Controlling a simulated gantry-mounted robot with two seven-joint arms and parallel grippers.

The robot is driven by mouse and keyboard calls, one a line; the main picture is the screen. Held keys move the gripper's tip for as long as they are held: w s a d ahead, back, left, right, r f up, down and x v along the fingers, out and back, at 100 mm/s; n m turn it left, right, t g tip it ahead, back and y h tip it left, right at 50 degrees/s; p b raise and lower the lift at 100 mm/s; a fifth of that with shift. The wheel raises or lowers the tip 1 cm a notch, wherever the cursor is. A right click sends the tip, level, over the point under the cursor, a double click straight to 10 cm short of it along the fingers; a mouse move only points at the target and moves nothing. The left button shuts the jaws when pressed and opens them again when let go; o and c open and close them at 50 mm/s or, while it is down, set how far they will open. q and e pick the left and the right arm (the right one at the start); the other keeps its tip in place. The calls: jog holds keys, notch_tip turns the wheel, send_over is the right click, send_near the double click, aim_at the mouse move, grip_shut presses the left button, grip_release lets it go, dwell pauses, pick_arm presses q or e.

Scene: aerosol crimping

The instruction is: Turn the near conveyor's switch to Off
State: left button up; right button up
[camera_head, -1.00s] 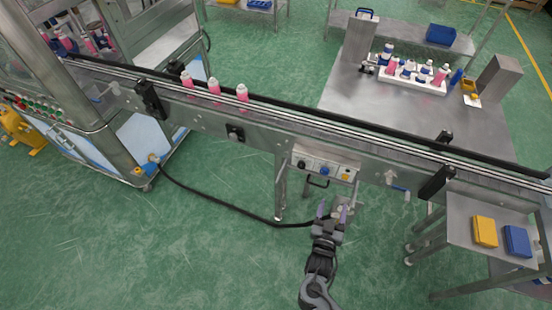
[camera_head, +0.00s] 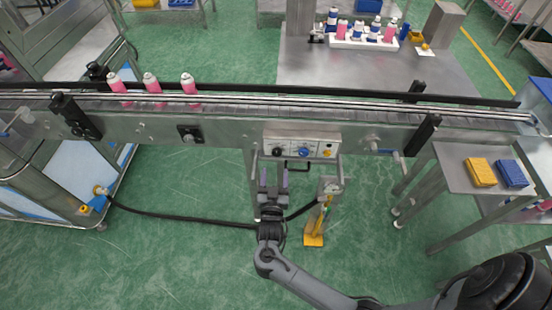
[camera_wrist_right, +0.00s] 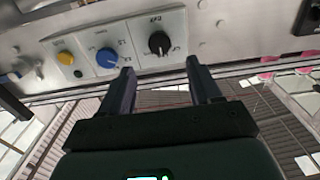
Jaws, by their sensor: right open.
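The near conveyor's control box (camera_head: 318,137) hangs on the front of its rail. It carries a black knob (camera_head: 278,150) at left, a blue knob (camera_head: 302,153) in the middle and a yellow button (camera_head: 327,153) at right. My right gripper (camera_head: 272,174) is open and empty just below the black knob. In the right wrist view the panel appears turned round. There the black knob (camera_wrist_right: 159,43) lies ahead of the gap between my open fingers (camera_wrist_right: 160,68), apart from them. The blue knob (camera_wrist_right: 107,57) is beside the left fingertip. The knob labels are too small to read.
Pink bottles (camera_head: 152,83) stand on the conveyor (camera_head: 230,132) at left. A side table (camera_head: 445,178) with yellow and blue blocks stands at right. A black cable (camera_head: 180,217) crosses the green floor.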

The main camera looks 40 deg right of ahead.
aim_at(277, 154)
jog(key=x, duration=0.8)
jog(key=shift+b, duration=0.4)
jog(key=shift+a, duration=0.1)
jog(key=c, duration=1)
jog(key=shift+c, duration=0.2)
